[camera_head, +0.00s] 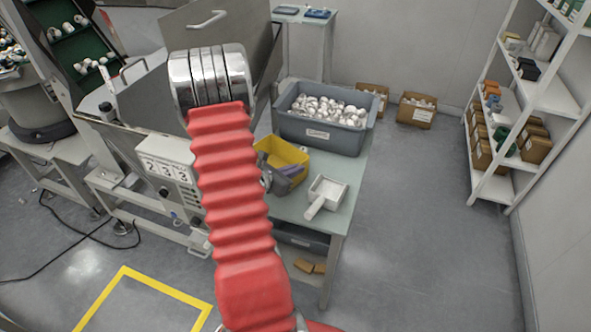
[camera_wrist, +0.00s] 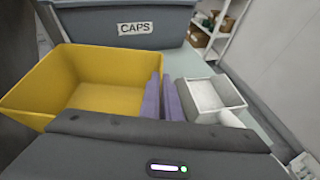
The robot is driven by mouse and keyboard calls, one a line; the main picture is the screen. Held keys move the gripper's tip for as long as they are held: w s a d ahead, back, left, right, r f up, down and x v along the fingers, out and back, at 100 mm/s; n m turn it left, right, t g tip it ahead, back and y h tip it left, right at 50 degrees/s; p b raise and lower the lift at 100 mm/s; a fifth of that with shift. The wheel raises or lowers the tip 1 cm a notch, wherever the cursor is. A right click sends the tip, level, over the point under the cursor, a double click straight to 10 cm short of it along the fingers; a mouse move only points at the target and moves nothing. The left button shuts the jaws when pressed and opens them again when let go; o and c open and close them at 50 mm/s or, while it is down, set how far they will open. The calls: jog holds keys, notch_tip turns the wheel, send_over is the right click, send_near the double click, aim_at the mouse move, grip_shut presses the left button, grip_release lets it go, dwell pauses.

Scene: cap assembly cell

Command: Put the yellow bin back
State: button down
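The yellow bin (camera_head: 283,152) is at the left edge of the pale green table, in front of the grey caps bin. In the wrist view the bin (camera_wrist: 105,97) fills the left side, and its inside looks empty. My gripper (camera_wrist: 163,98) has two purple fingers close together at the bin's right wall, one inside and one outside, seemingly pinching it. Whether the bin's base touches the table is hidden.
The grey caps bin (camera_head: 322,118) full of white caps stands behind. A white scoop-like tray (camera_head: 327,191) with a handle lies to the right on the table (camera_head: 318,222). Shelves (camera_head: 497,165) are far right, with open floor between.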

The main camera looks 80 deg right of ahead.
jog(key=c, duration=2)
grip_release()
jog(key=shift+w+a+r, duration=0.15)
jog(key=shift+w+a, duration=0.05)
jog(key=v, duration=1.1)
jog(key=shift+a, duration=0.2)
jog(key=shift+w+r, duration=0.1)
jog(key=shift+r, duration=0.05)
